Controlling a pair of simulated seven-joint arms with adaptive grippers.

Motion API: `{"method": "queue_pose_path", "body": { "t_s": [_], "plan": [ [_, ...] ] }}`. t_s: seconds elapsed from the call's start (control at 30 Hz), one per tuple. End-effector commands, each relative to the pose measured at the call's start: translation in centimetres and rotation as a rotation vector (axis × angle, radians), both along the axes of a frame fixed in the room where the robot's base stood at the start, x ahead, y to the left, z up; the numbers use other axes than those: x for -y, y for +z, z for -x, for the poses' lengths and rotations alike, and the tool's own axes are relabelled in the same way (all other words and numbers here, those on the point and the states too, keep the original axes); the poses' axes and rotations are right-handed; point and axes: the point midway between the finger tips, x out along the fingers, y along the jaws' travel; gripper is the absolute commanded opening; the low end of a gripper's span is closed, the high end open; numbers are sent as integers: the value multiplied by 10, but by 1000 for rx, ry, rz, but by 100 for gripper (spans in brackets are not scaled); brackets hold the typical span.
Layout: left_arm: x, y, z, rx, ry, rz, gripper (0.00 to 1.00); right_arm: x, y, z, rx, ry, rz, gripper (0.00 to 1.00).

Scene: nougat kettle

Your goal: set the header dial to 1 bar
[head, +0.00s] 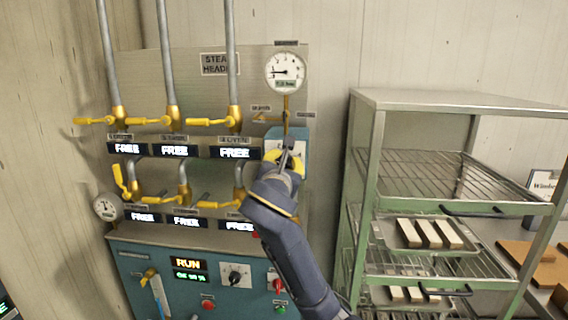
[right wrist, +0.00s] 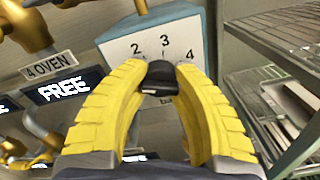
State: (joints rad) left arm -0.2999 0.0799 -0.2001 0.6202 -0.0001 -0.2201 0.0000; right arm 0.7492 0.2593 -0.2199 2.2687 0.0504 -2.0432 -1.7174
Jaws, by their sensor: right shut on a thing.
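The header dial is a dark knob (right wrist: 160,78) on a white face with the numbers 2, 3 and 4 showing, on a teal box (head: 273,133). My right gripper (right wrist: 160,82) has its yellow fingers shut on the knob, one on each side. In the head view the gripper (head: 285,163) and wrist cover much of the dial face. The lower part of the scale is hidden by the fingers, and I cannot tell the knob's setting. The round header gauge (head: 285,72) above has its needle pointing left. My left gripper is not in view.
Steel pipes with yellow valve levers (head: 208,122) and "FREE" displays (head: 174,151) are left of the dial. A teal control panel (head: 130,262) with buttons is below. A green-framed rack (head: 366,170) with trays stands close on the right.

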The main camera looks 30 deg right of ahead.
Motion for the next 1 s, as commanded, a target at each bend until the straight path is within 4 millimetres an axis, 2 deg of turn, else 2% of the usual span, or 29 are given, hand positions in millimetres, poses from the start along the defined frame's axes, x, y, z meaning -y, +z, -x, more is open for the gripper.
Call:
{"method": "queue_pose_path", "body": {
  "t_s": [0.37, 0.4, 0.67, 1.0],
  "plan": [
    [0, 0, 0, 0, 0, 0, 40, 2, 5, 1, 8, -5, 5, 0],
    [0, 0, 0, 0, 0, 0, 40, 2, 5, 1, 8, -5, 5, 28],
    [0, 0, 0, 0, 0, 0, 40, 1, 3, 1, 4, -2, 4, 58],
    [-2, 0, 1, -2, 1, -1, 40, -2, 2, 3, 1, 1, 4, 59]
  ]
}}
